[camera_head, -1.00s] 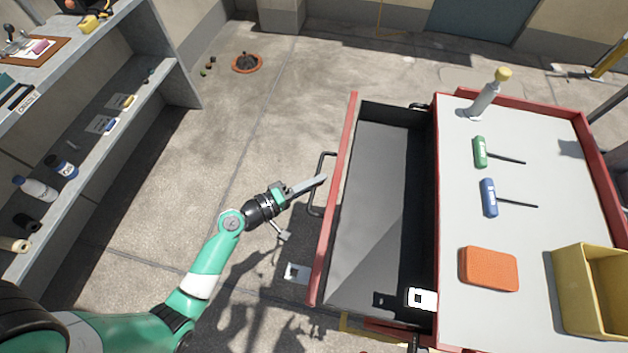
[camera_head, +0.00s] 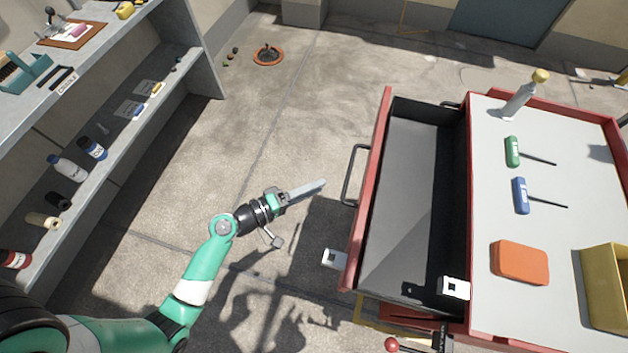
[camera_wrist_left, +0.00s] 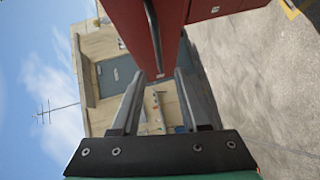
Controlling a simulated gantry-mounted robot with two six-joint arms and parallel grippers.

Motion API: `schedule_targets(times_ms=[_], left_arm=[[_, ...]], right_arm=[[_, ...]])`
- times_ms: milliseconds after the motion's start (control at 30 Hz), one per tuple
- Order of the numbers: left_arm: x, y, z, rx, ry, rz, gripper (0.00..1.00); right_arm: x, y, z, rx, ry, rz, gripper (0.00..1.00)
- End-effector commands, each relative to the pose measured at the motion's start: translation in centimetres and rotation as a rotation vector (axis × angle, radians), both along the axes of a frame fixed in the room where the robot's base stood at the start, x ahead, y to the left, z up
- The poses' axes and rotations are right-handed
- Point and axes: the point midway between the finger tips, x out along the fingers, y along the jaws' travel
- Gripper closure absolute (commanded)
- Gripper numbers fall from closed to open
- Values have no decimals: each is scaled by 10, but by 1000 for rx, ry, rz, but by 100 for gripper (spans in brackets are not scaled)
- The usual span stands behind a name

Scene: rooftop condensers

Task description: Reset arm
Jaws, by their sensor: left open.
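My left gripper (camera_head: 306,190) is in the middle of the head view, over the concrete floor. It is open and empty, a short way left of the drawer handle (camera_head: 352,176) and apart from it. The red cart's drawer (camera_head: 408,200) is pulled out, and its inside looks empty. In the left wrist view the two fingers (camera_wrist_left: 158,98) stand apart, with the red drawer front (camera_wrist_left: 140,25) and its dark handle (camera_wrist_left: 153,30) above them. My right gripper is not in view.
The cart top (camera_head: 570,220) holds a spray bottle (camera_head: 517,103), green tool (camera_head: 513,151), blue tool (camera_head: 521,195), orange sponge (camera_head: 520,262) and yellow bin (camera_head: 604,290). A grey shelf (camera_head: 170,75) with bottles stands left.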

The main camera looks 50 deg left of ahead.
Motion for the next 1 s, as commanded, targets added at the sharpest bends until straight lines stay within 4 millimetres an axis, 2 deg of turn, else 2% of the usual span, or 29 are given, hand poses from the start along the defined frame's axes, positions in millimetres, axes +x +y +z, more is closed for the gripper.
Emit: schedule_targets(times_ms=[633, 733, 767, 867, 967, 1000], left_arm=[[-3, -3, 2, 0, -1, -10, 55], [0, -10, 11, 3, -6, -29, 55], [4, -13, 18, 8, -17, -39, 55], [27, -25, 62, 38, -89, -89, 55], [56, -43, 136, 107, -217, -147, 55], [67, -52, 170, 152, -277, -167, 55]], right_arm=[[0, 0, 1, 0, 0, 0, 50], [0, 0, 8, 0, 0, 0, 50], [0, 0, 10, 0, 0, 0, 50], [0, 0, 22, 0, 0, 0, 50], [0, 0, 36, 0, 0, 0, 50], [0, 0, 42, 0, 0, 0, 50]])
